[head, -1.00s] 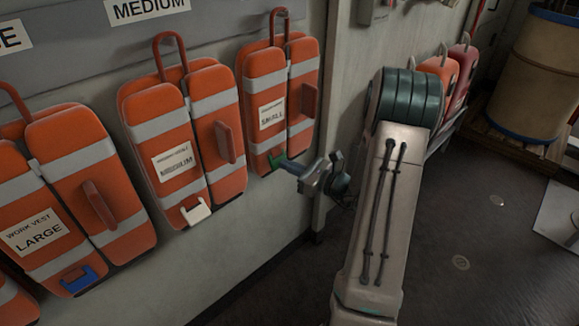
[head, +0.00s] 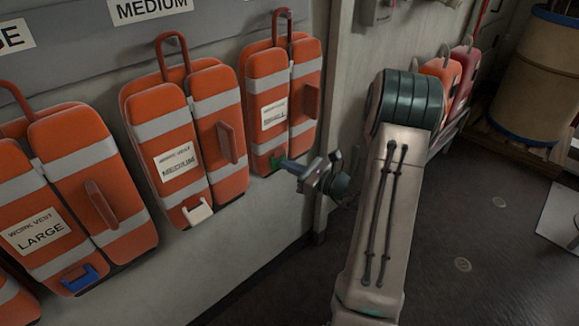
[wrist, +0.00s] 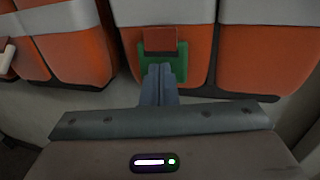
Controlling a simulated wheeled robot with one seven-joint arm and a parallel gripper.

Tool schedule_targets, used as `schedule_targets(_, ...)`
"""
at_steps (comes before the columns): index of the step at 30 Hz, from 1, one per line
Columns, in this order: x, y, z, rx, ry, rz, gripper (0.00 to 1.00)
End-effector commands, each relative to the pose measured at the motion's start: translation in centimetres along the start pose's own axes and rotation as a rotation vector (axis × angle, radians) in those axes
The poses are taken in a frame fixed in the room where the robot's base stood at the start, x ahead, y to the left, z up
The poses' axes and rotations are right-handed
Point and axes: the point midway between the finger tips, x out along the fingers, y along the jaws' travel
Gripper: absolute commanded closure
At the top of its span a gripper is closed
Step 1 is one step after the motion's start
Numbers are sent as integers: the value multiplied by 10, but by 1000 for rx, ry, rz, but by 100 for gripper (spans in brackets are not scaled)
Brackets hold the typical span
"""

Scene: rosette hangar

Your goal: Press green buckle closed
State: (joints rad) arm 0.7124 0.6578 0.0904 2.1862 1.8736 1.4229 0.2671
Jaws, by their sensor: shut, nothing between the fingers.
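The green buckle (head: 275,161) sits at the lower edge of the small orange work vest (head: 267,105), which hangs at the right end of the row. In the wrist view the buckle (wrist: 177,62) is a green U-shaped frame around an orange-brown tab. My gripper (head: 283,163) is shut and empty, with its fingertips right at the buckle. In the wrist view the closed fingers (wrist: 158,70) overlap the buckle's lower left part and hide some of it. I cannot tell whether they touch it.
The medium vest (head: 172,115) with a white buckle (head: 197,213) and the large vest (head: 55,175) with a blue buckle (head: 78,280) hang to the left. A wall panel edge (head: 328,120) stands right of the small vest. Floor below is clear.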

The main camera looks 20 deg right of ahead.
Motion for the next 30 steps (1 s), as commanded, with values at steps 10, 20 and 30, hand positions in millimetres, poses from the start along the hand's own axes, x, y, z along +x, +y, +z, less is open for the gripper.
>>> schedule_targets(10,2,-1,0,-1,-1,0,100)
schedule_targets(20,-16,3,0,0,1,-2,100)
schedule_targets(30,-42,10,0,0,1,-1,100)
